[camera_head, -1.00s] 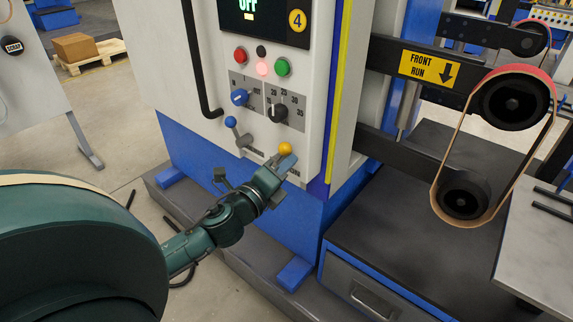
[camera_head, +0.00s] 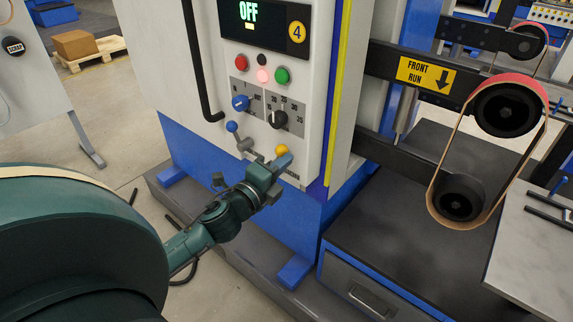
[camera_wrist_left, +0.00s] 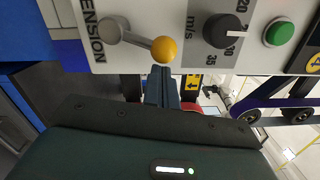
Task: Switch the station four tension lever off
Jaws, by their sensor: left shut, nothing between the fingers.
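The tension lever has a yellow ball knob (camera_head: 281,150) low on the front of the station four panel. In the left wrist view its grey arm runs from a round pivot (camera_wrist_left: 113,30) to the yellow knob (camera_wrist_left: 164,49), beside the "TENSION" lettering. My left gripper (camera_head: 284,160) is shut and empty, just below the knob. In the left wrist view its fingertips (camera_wrist_left: 162,72) are right at the knob; whether they touch it I cannot tell. In the head view the gripper hides part of the lever and its label. My right gripper is not in view.
A blue-knobbed lever (camera_head: 232,127) stands left of the yellow one. A blue dial (camera_head: 240,103), a black dial (camera_head: 278,119) and red and green (camera_head: 282,75) buttons sit above. A belt unit (camera_head: 505,108) and black-topped cabinet (camera_head: 385,225) stand right.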

